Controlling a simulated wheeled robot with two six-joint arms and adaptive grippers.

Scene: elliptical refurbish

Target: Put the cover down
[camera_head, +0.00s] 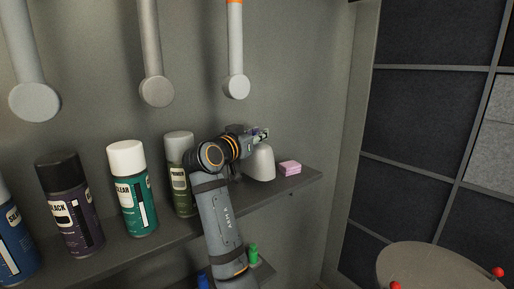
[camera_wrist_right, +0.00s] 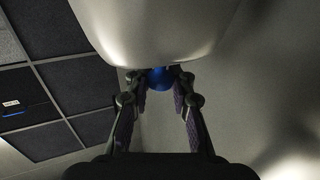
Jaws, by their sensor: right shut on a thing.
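The cover is a pale grey, rounded dome (camera_head: 261,164) at the shelf's right part. In the right wrist view the cover (camera_wrist_right: 150,35) fills the top, with a blue knob (camera_wrist_right: 160,78) at its end. My right gripper (camera_head: 262,134) is over the top of the cover. In the right wrist view the right gripper (camera_wrist_right: 158,88) has its fingers closed around the blue knob. The cover's lower edge is at the shelf surface in the head view; I cannot tell whether it touches. My left gripper is not in view.
The dark shelf (camera_head: 226,212) holds a grey-capped spray can (camera_head: 180,180) left of my arm, then white-capped (camera_head: 133,190) and black-capped (camera_head: 72,210) cans. A pink sponge-like block (camera_head: 290,168) lies right of the cover. Several grey rods hang above. A round table (camera_head: 430,268) stands lower right.

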